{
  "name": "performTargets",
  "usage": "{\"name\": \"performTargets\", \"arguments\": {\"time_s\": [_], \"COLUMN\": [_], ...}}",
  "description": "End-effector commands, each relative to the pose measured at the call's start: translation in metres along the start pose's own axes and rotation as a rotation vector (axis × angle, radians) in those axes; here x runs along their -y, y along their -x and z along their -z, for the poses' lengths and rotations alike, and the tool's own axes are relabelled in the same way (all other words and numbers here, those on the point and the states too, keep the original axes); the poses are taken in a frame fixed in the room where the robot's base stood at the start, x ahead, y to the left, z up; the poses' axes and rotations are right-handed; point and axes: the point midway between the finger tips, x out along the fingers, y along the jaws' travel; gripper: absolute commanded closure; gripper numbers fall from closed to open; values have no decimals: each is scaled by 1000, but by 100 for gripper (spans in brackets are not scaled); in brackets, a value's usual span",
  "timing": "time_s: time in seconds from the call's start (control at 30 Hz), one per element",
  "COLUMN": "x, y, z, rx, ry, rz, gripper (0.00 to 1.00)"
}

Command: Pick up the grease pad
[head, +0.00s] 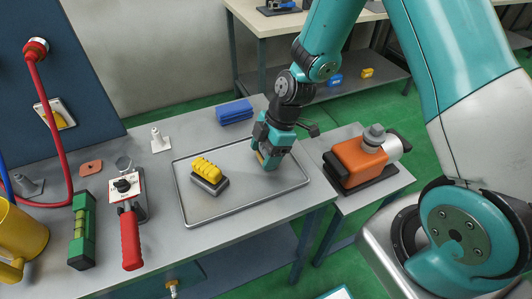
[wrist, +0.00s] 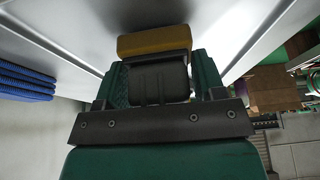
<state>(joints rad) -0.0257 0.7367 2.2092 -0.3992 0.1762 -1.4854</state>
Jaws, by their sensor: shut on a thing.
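My gripper (head: 267,163) points down over the right part of the grey tray (head: 237,201).
A yellow ribbed piece on a grey block (head: 209,175) lies in the tray's left part. A blue ribbed block (head: 234,112) lies behind the tray. An orange machine (head: 359,160) stands on a side stand at right. A red-handled tool (head: 130,238) lies left of the tray.

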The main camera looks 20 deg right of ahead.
Motion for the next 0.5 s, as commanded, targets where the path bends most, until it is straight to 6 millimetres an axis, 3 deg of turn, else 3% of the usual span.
{"name": "performTargets", "arguments": {"time_s": [0.17, 0.5], "x": [-1, -1], "y": [22, 116], "z": [9, 48], "rx": [-1, 0], "ry": [2, 4], "rz": [-6, -9], "gripper": [63, 63]}}
